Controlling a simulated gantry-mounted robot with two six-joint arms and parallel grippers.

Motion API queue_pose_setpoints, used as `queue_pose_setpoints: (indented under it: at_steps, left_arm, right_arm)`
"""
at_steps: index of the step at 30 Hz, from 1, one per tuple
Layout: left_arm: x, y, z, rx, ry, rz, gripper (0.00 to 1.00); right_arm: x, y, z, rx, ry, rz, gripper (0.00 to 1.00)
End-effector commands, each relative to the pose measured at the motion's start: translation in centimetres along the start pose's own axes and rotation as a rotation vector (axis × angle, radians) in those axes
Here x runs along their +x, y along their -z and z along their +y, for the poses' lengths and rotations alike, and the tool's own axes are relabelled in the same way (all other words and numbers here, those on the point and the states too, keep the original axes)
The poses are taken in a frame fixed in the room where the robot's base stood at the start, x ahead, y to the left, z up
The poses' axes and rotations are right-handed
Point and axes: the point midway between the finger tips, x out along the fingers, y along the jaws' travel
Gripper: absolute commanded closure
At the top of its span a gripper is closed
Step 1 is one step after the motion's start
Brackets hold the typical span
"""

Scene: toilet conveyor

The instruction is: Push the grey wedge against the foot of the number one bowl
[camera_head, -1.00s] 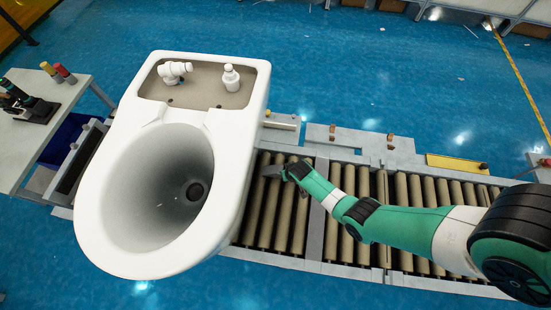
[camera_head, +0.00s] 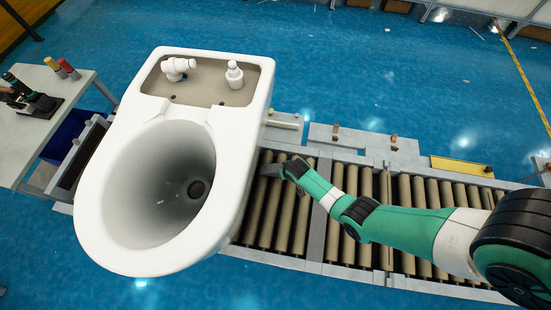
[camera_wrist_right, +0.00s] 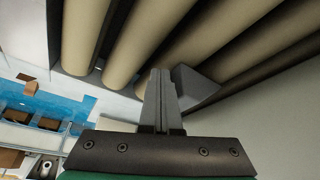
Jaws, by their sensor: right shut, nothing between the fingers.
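The white toilet bowl (camera_head: 232,150) stands upright on the roller conveyor, and its foot is hidden from above in the head view. No number shows on it. My right gripper (camera_head: 273,169) is low over the rollers, just right of the bowl. Its fingers (camera_wrist_right: 158,85) are shut and empty in the right wrist view. The grey wedge (camera_wrist_right: 197,87) lies on the rollers beside the fingertips, on their right side. A pale smooth surface (camera_wrist_right: 275,125), perhaps the bowl, fills the lower right there; I cannot tell whether the wedge touches it. My left gripper is not in view.
The conveyor rollers (camera_head: 410,195) run clear to the right beyond my arm. Two white fittings, one (camera_head: 234,75) upright and one (camera_head: 178,68) on its side, rest on the bowl's rear deck. A side table (camera_head: 28,140) with tools stands at the left.

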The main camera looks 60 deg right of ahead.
Motion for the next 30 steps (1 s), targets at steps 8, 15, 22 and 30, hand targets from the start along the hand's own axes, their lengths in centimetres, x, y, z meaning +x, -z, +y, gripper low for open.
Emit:
queue_pose_setpoints:
  at_steps: [8,15,22,30]
  left_arm:
    - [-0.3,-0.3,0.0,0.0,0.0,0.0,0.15]
    - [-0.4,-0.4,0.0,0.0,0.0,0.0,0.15]
    - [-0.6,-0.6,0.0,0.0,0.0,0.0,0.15]
    - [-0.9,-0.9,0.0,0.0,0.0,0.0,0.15]
  right_arm:
    - [0.2,0.4,-0.7,0.0,0.001,0.002,1.0]
    - [0.2,0.5,-0.8,0.0,0.0,0.002,1.0]
    - [0.3,0.7,-1.2,-0.001,0.001,0.002,1.0]
    - [0.5,1.0,-1.8,0.0,0.0,0.002,1.0]
